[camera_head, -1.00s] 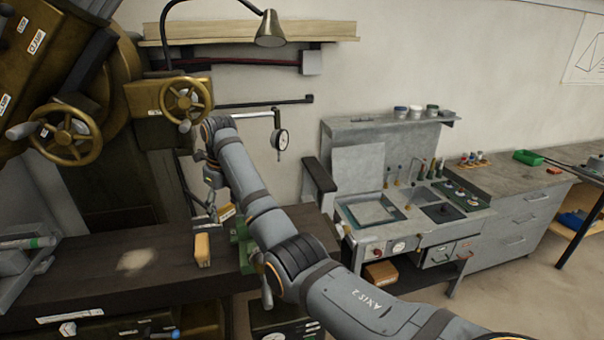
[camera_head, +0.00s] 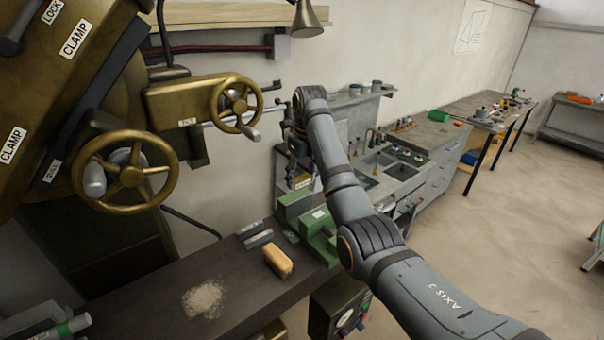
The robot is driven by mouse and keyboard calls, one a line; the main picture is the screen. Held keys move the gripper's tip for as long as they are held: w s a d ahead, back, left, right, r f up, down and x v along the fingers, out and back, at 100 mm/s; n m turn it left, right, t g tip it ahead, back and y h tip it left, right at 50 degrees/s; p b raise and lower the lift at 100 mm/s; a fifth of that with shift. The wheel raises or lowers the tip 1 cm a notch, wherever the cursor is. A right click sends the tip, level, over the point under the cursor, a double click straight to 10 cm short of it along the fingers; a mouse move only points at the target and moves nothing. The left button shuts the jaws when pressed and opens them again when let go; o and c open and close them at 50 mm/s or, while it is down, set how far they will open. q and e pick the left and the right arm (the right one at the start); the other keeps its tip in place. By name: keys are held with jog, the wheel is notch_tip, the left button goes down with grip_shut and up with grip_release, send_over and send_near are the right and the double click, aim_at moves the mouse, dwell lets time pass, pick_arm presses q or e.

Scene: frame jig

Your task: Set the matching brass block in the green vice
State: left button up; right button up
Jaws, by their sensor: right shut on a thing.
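The green vice (camera_head: 318,238) stands at the right end of the dark bench, its jaws toward the wall. My right arm comes in from the lower right and reaches over the vice. My right gripper (camera_head: 297,176) is shut on a small brass-coloured block (camera_head: 303,184) with a pale label, at or just above the far end of the vice. The fingers hide much of the block, and I cannot tell whether it touches the jaws. A tan block (camera_head: 278,261) lies loose on the bench, left of the vice.
Small grey blocks (camera_head: 254,234) lie on the bench behind the tan block. A pale powdery patch (camera_head: 205,298) marks the bench top. A large brass machine with handwheels (camera_head: 125,172) overhangs the bench's left. A control box (camera_head: 340,305) hangs below the front edge.

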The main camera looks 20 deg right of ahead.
aim_at(305, 185)
jog(key=shift+d+f, duration=0.2)
jog(key=shift+d, duration=0.75)
jog(key=shift+w+d+f, duration=0.15)
jog(key=shift+d+f, duration=0.45)
jog(key=shift+f, duration=0.35)
jog(key=shift+a+f, duration=0.9)
jog(key=shift+f, duration=0.5)
jog(key=f, duration=0.1)
jog(key=d+f, duration=0.1)
jog(key=f, duration=0.1)
jog(key=shift+f+b, duration=0.2)
jog(key=shift+b, duration=0.1)
jog(key=shift+a+f, duration=0.15)
jog(key=shift+f, duration=0.2)
notch_tip(305, 185, down, 2)
jog(key=shift+a+f, duration=0.1)
jog(key=shift+a, duration=0.05)
pick_arm(q)
jog(key=shift+s+d+f, duration=0.2)
jog(key=shift+s+d, duration=0.25)
jog(key=shift+d, duration=0.4)
jog(key=shift+s+d+f, duration=0.15)
jog(key=shift+s+d, duration=0.25)
jog(key=shift+d, duration=0.4)
pick_arm(e)
jog(key=shift+f, duration=0.65)
